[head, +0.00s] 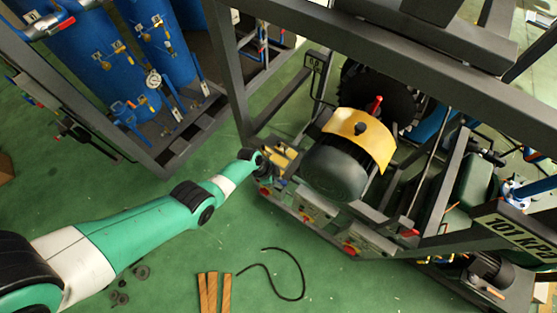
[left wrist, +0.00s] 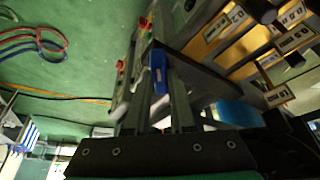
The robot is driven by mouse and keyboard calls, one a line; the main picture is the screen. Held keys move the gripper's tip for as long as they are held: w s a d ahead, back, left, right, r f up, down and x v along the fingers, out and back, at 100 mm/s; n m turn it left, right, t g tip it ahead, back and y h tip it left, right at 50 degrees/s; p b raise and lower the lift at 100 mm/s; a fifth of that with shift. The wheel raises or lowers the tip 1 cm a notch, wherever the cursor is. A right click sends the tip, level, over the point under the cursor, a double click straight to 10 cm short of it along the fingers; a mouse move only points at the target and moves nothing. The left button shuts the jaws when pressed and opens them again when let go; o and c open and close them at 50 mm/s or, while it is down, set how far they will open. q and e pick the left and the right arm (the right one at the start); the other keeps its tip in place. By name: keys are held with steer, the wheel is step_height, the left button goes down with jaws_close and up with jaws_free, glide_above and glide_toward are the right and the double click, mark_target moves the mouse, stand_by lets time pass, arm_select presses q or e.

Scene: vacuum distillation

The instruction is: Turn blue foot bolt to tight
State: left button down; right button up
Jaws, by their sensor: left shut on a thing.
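The blue foot bolt (left wrist: 158,78) shows in the left wrist view as a small bright blue piece between the tips of my left gripper (left wrist: 160,95). The gripper's two fingers are shut on it. In the head view my left gripper (head: 268,170) is at the left corner of the dark machine frame, low by the base. The bolt cannot be made out there, and the gripper's tips are small and partly hidden. My right gripper is in neither view.
A dark motor with a yellow cover (head: 358,135) stands inside the frame, right of my gripper. Yellow labelled panels (left wrist: 235,35) are close to the fingers. Blue tanks (head: 90,60) stand at upper left. A black hose (head: 300,275) and wooden strips (head: 213,292) lie on the green floor.

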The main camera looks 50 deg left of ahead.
arm_select(q)
steer(key=shift+a+f+m+g+h+b, duration=0.15)
steer(key=shift+m+g+h+b, duration=0.3)
steer(key=shift+m, duration=0.75)
steer(key=shift+m+g+b, duration=0.25)
steer(key=shift+m+b, duration=0.65)
steer(key=shift+m, duration=0.2)
steer(key=c, duration=0.8)
jaws_free()
steer(key=shift+o, duration=0.2)
